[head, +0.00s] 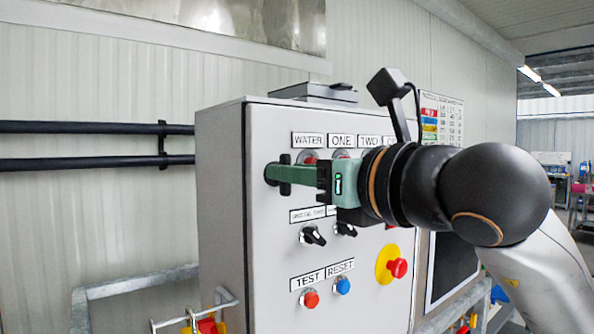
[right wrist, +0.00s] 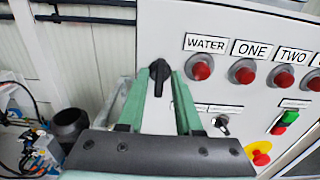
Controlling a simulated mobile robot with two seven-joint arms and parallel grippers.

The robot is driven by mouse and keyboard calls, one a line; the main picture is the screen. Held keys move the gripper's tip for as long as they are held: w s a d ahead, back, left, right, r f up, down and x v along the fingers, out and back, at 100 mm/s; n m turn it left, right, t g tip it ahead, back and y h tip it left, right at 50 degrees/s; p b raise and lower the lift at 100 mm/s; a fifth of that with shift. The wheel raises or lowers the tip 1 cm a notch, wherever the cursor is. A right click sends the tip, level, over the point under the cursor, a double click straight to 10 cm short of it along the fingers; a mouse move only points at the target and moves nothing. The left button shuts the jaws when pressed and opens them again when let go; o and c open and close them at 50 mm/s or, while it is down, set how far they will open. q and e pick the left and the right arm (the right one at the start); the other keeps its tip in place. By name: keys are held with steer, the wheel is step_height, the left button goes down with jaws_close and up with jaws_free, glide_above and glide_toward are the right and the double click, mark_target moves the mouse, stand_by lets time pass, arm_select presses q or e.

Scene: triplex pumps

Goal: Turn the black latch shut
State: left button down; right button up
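The black latch (head: 285,189) is on the front of the grey control cabinet, near its left edge. In the right wrist view the latch (right wrist: 159,72) has its handle pointing down the picture, between the two green fingers. My right gripper (head: 277,173) reaches in from the right at the latch. In the right wrist view the gripper (right wrist: 160,84) is open, with one finger on each side of the latch and a gap between them. I cannot tell whether either finger touches it. My left gripper is not in view.
The cabinet (head: 222,215) carries red lamps under labels, black selector knobs (head: 313,235), a red test button (head: 310,298), a blue reset button (head: 343,286) and a red emergency stop (head: 397,267) on yellow. A metal rail (head: 140,279) stands at left. Black pipes (head: 80,127) run along the wall.

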jaws_close()
stand_by(0.5)
steer(key=shift+s+a+f+n+b, duration=0.1)
steer(key=shift+n+b, duration=1.05)
steer(key=shift+n, duration=1.85)
steer(key=shift+s+a+f+n+b, duration=0.1)
steer(key=shift+n+b, duration=1.1)
steer(key=shift+n, duration=1.8)
steer(key=shift+a+f+n+b, duration=0.1)
steer(key=shift+n+b, duration=1.05)
steer(key=shift+n, duration=1.85)
